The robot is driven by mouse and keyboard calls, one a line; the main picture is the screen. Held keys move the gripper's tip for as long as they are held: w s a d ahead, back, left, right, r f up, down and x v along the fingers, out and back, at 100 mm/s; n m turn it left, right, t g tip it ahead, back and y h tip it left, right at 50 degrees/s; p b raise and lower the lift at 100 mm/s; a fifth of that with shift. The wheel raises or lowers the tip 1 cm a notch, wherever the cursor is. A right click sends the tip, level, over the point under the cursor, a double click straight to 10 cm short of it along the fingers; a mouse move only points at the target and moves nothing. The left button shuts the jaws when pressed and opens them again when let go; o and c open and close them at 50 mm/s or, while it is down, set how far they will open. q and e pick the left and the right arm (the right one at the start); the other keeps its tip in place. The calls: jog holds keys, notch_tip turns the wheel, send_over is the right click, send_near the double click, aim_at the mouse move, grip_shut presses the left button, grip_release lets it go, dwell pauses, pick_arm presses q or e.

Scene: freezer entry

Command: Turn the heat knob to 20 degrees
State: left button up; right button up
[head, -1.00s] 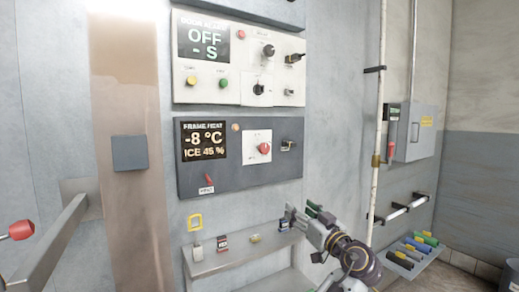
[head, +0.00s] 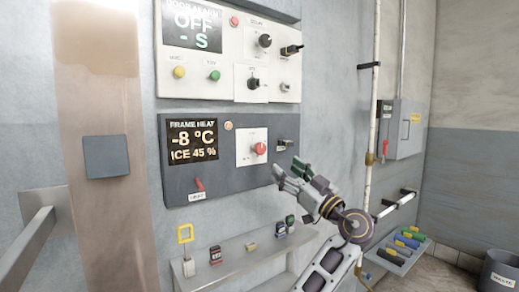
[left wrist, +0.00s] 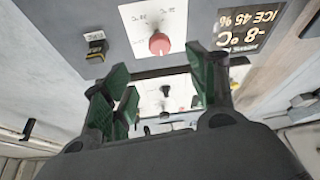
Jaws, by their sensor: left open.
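The red heat knob (head: 261,149) sits on a white plate on the dark grey frame heat panel (head: 230,182). The panel's display (head: 193,142) reads -8 °C and ICE 45 %. My left gripper (head: 287,168) is open and empty, just right of and below the knob, apart from it. In the left wrist view, which is upside down, the knob (left wrist: 159,44) shows beyond the open green-padded fingers (left wrist: 160,72), roughly between their tips. The scale marks around the knob are too small to read. My right gripper is not in view.
A white door alarm panel (head: 230,60) with knobs and buttons is above. A red toggle (head: 198,185) and a black key-like switch (head: 285,145) flank the knob. A shelf (head: 235,262) with small items juts out below. A white pipe (head: 372,110) runs at right.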

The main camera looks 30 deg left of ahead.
aim_at(262, 149)
pick_arm(q)
jog(key=shift+a, duration=0.15)
jog(key=p+x, duration=0.1)
jog(key=x, duration=1.1)
jog(key=shift+w+p, duration=0.1)
jog(key=shift+p, duration=0.3)
jog(key=shift+x, duration=0.8)
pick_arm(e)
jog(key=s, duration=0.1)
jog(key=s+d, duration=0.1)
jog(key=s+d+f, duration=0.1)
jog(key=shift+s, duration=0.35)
pick_arm(q)
jog(key=shift+c, duration=0.2)
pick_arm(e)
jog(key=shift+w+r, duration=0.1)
pick_arm(q)
jog(key=c, duration=1)
